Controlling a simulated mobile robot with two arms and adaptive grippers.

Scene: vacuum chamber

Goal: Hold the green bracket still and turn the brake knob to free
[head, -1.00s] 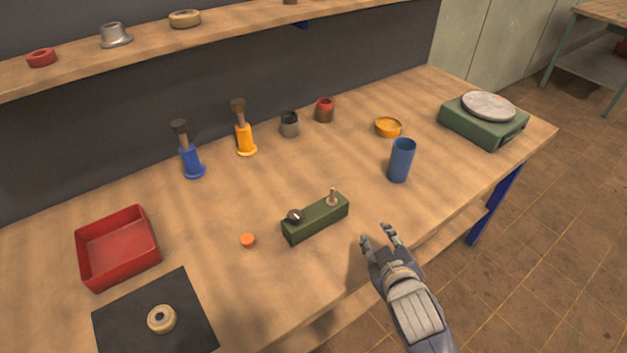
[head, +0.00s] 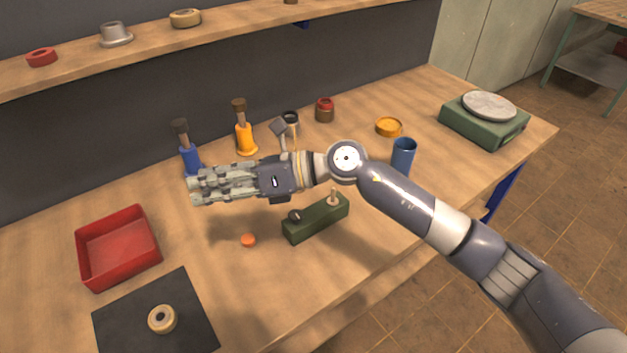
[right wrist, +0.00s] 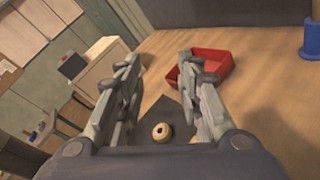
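The green bracket (head: 316,219) is a long block lying on the bench near its front edge. A dark round knob (head: 295,215) sits on its left end and a pale metal post (head: 333,196) stands on its right end. I cannot tell for sure which is the brake knob. My right gripper (head: 190,191) reaches left above the bench, behind and left of the bracket, touching neither. In the right wrist view its fingers (right wrist: 159,62) are apart with nothing between them. The bracket is not in that view. My left gripper is not in view.
An orange disc (head: 248,240) lies left of the bracket. A red tray (head: 118,270) and a black mat (head: 196,312) with a tan ring (head: 162,319) are further left. Blue (head: 188,150) and yellow (head: 245,140) handled tools stand behind the gripper. A blue cup (head: 403,152) is partly behind my arm.

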